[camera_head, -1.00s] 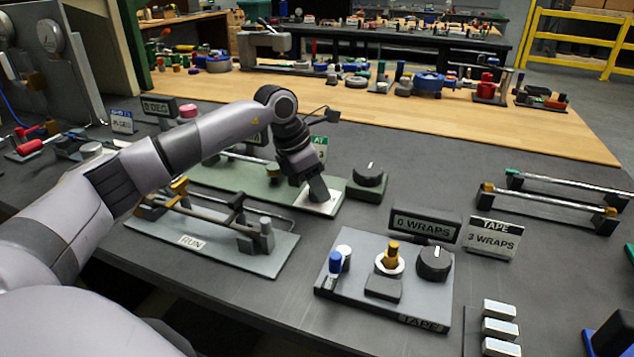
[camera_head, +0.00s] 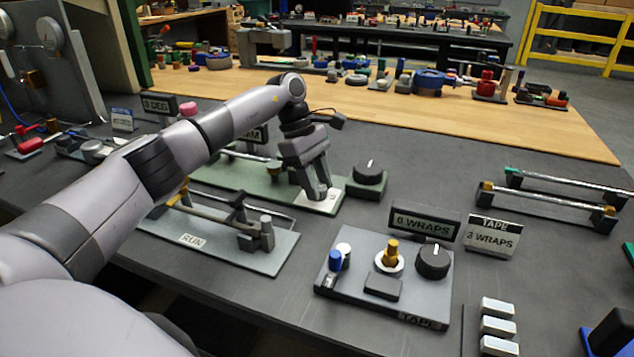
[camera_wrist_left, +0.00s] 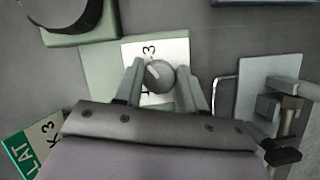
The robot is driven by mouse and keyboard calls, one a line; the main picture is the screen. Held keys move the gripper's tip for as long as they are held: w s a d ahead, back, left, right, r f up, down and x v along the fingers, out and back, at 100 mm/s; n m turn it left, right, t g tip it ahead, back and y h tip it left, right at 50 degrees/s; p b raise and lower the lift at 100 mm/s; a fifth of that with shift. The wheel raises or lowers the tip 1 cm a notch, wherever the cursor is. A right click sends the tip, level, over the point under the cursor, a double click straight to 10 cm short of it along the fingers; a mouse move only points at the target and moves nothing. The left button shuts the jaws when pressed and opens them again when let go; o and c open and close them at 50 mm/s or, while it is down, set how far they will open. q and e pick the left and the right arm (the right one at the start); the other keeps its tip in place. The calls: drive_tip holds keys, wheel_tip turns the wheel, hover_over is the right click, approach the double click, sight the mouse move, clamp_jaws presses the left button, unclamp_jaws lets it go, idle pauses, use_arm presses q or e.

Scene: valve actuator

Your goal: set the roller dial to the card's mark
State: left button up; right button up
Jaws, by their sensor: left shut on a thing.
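The roller dial (camera_wrist_left: 160,78) is a round grey knob with a pale pointer line, on a white plate (camera_wrist_left: 172,48) with printed figures. In the left wrist view the pointer line slants to the upper left, and a 3 shows above the knob. My left gripper (camera_wrist_left: 158,88) has a finger on each side of the knob and is shut on it. In the head view my left gripper (camera_head: 318,190) is down at the white plate and hides most of the dial. A green and white card (camera_wrist_left: 36,146), partly cut off, reads "LAT" and "K 3". My right gripper is not in view.
A black knob (camera_head: 370,172) stands on a green block just right of the gripper. The RUN fixture (camera_head: 225,245) is to the front left. The TAPE board (camera_head: 385,280) with its 0 WRAPS display (camera_head: 425,221) and 3 WRAPS card (camera_head: 491,238) is to the front right.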

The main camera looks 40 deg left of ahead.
use_arm(q)
drive_tip(key=shift+w+r+m+g+b, duration=0.1)
drive_tip(key=shift+m+g+b, duration=0.4)
drive_tip(key=shift+m, duration=1.4)
drive_tip(key=shift+g+y, duration=0.3)
drive_tip(key=o, duration=1.1)
drive_tip(key=shift+c, duration=0.2)
drive_tip(key=v, duration=0.4)
drive_tip(key=shift+a+r, duration=0.1)
drive_tip(key=shift+r, duration=0.3)
drive_tip(key=shift+p+v, duration=0.8)
drive_tip(key=shift+p, duration=0.05)
drive_tip(key=shift+a+r, duration=0.2)
drive_tip(key=shift+r, duration=0.05)
